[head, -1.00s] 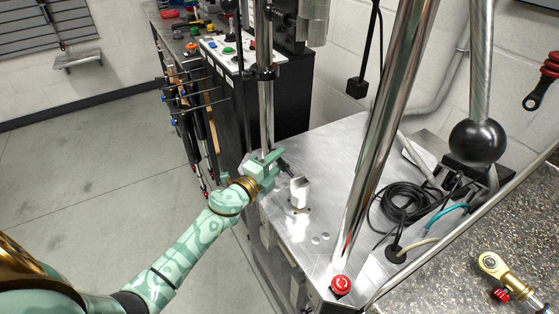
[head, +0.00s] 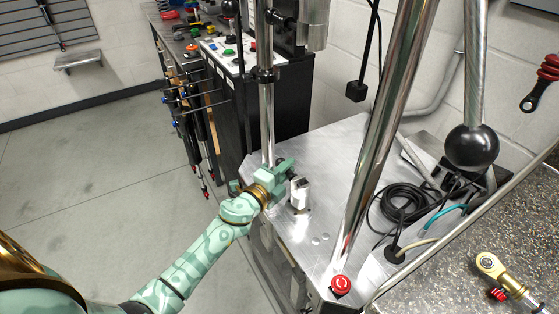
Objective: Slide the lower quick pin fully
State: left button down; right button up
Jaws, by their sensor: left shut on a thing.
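The lower mount (head: 300,192) is a small pale metal clevis block standing on the machine's steel base plate. My left gripper (head: 284,172) is just to the left of and behind the mount, close against it. It is shut on the lower quick pin, a small dark piece (head: 292,176) of which shows between the fingers and the mount. The rest of the pin is hidden by the gripper, and I cannot tell how deep it sits in the mount. My right gripper is not in view.
Two upright chrome columns (head: 386,130) (head: 267,115) rise from the steel plate (head: 330,150). A red stop button (head: 341,285) is at its front edge. Coiled black cable (head: 400,205) and a black ball-ended lever (head: 472,147) are at right. A shock (head: 505,275) lies on the bench.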

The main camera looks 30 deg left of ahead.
pick_arm(q)
jog(key=shift+s+d, duration=0.35)
jog(key=shift+d, duration=0.2)
jog(key=shift+f, duration=0.15)
jog(key=c, duration=1.3)
grip_release()
jog(key=s, duration=0.5)
jog(key=s+a, duration=0.1)
jog(key=s, duration=0.4)
jog(key=s+a, duration=0.1)
jog(key=s, duration=0.5)
jog(key=shift+s+a, duration=0.1)
jog(key=shift+a, duration=0.05)
